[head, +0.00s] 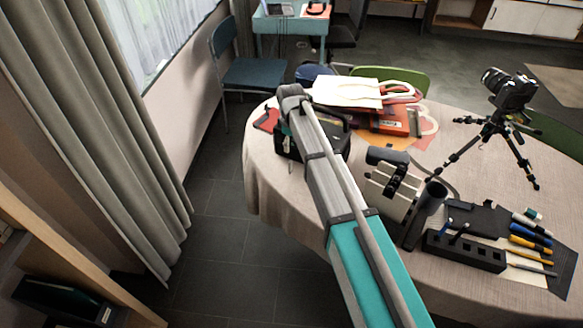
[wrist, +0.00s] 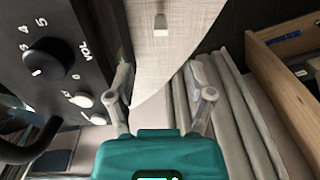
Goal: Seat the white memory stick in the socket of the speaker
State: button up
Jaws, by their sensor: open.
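The speaker (wrist: 50,60) is a black box with a large volume knob, smaller white-tipped controls and a dark handle. It fills the left of the wrist view. In the head view the speaker (head: 338,140) is partly hidden behind my arm. A small pale block that looks like the memory stick (wrist: 160,23) lies on the tablecloth at the top of the wrist view, apart from my fingers. My gripper (wrist: 162,85) is open and empty, with its left finger close beside the speaker's face. The socket cannot be made out.
The round table (head: 480,125) also bears a camera on a tripod (head: 510,95), a black pen block (head: 463,250), several pens, and a pile of bags and papers (head: 345,92) beyond the speaker. Curtains (head: 90,130) hang at the left. Open floor lies between curtain and table.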

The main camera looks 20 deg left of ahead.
aim_at(291, 161)
jog(key=shift+f+b, duration=3.85)
jog(key=shift+f, duration=0.25)
jog(key=shift+a+f+b, duration=0.15)
jog(key=shift+f+b, duration=1.15)
jog(key=shift+a+f+b, duration=0.1)
jog(key=shift+f+b, duration=1.2)
grip_shut()
jog(key=shift+r, duration=0.15)
